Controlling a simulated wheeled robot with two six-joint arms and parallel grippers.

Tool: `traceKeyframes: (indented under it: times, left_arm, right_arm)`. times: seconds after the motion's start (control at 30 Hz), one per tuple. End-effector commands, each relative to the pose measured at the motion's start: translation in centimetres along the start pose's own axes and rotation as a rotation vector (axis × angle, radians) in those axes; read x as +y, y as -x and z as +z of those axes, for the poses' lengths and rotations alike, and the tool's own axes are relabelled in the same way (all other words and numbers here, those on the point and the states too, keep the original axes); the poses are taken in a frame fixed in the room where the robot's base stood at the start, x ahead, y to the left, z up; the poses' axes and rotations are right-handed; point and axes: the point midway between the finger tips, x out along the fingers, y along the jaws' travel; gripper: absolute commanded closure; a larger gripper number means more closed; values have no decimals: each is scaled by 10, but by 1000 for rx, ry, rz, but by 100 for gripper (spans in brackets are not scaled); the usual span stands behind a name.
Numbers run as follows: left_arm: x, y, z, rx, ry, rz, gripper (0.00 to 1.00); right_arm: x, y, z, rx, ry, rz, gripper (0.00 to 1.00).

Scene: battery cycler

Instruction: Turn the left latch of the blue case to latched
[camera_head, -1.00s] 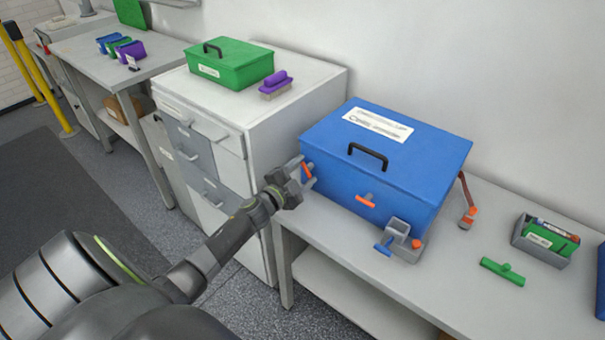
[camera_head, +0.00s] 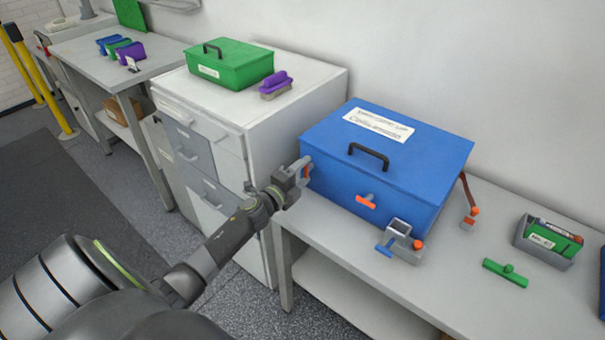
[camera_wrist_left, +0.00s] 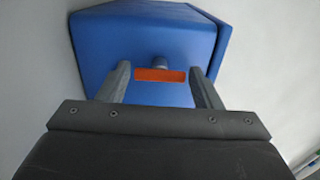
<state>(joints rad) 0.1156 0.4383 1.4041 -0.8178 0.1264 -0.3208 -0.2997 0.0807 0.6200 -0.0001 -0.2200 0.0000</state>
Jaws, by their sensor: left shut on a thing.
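The blue case (camera_head: 380,160) stands closed on the grey bench, with a black handle and a white label on its lid. Its left latch, an orange bar (camera_head: 307,171), is on the left end face, partly covered by my gripper in the head view. In the left wrist view the orange left latch (camera_wrist_left: 160,75) lies crosswise between the two fingers, in front of a round blue boss. My left gripper (camera_head: 303,170) is shut on this latch, its fingers at the bar's two ends. Another orange latch (camera_head: 366,201) is on the front face, slightly tilted. My right gripper is not in view.
A grey block with blue and orange knobs (camera_head: 401,240) stands at the case's front right corner. A green T-shaped piece (camera_head: 506,272) and a grey bin (camera_head: 545,252) lie farther right. A white cabinet (camera_head: 250,145) stands left of the bench.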

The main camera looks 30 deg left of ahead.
Motion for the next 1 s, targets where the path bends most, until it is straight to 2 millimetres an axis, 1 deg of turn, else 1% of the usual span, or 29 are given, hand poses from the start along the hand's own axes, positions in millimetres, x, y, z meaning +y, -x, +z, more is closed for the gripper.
traceKeyframes:
  times: [0.47, 0.5, 0.63, 0.87, 1.0]
  left_arm:
    - [2, 1, 0, 0, -16, 3, 64]
    - [2, 1, 0, 0, -15, 3, 36]
    - [1, 0, 0, 0, -14, 2, 20]
    - [0, 0, 0, 0, -13, 1, 20]
    - [1, 5, 0, 0, -14, 1, 20]
  right_arm:
    - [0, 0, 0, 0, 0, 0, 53]
    - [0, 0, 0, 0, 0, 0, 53]
    - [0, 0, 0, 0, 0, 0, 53]
    - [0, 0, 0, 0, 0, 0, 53]
    - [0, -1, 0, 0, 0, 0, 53]
